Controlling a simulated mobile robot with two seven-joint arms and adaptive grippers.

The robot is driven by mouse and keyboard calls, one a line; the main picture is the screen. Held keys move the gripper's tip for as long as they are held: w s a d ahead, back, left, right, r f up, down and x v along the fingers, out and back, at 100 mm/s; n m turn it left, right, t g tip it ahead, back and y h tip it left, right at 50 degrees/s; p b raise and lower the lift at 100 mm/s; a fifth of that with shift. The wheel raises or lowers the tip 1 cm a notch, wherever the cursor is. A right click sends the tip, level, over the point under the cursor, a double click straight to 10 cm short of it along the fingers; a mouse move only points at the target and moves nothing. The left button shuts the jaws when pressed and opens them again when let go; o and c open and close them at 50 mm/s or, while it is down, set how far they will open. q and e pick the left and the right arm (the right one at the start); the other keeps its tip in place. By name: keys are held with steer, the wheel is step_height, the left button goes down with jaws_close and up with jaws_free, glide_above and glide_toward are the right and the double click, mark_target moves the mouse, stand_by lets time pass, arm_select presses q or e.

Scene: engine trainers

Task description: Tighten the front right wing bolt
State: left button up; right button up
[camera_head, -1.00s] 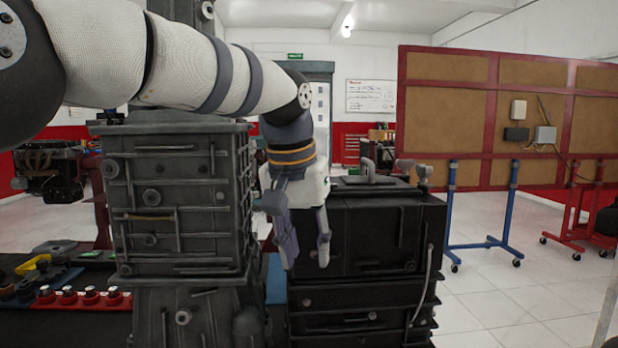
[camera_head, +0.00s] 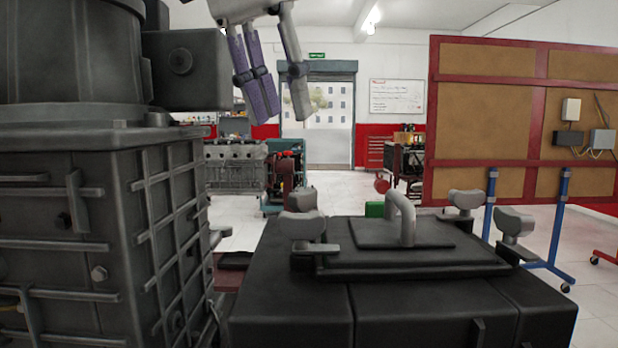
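A dark box (camera_head: 400,310) stands in front of me with a flat lid (camera_head: 420,263) on top and an arched grey handle (camera_head: 401,215). Grey wing bolts stand around the lid. The front right one (camera_head: 515,222) is upright at the lid's right side, with the back right one (camera_head: 466,200) behind it. The front left one (camera_head: 303,226) and another (camera_head: 301,199) are at the left. My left gripper (camera_head: 284,113) hangs from the top edge of the picture, fingers down, spread and empty. It is up and left of the front right bolt, apart from it. My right gripper is not in view.
A tall grey ribbed machine block (camera_head: 90,230) fills the left side, close to the box. An engine on a stand (camera_head: 236,166) is behind. A red-framed board (camera_head: 490,110) stands back right on blue legs. Floor is free right of the box.

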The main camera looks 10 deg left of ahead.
mark_target(302, 191)
arm_select(q)
steer(key=x, duration=1)
steer(key=shift+s+d+f, duration=0.1)
steer(key=shift+s+f, duration=0.2)
steer(key=shift+f, duration=0.15)
steer(key=shift+c, duration=0.3)
jaws_close()
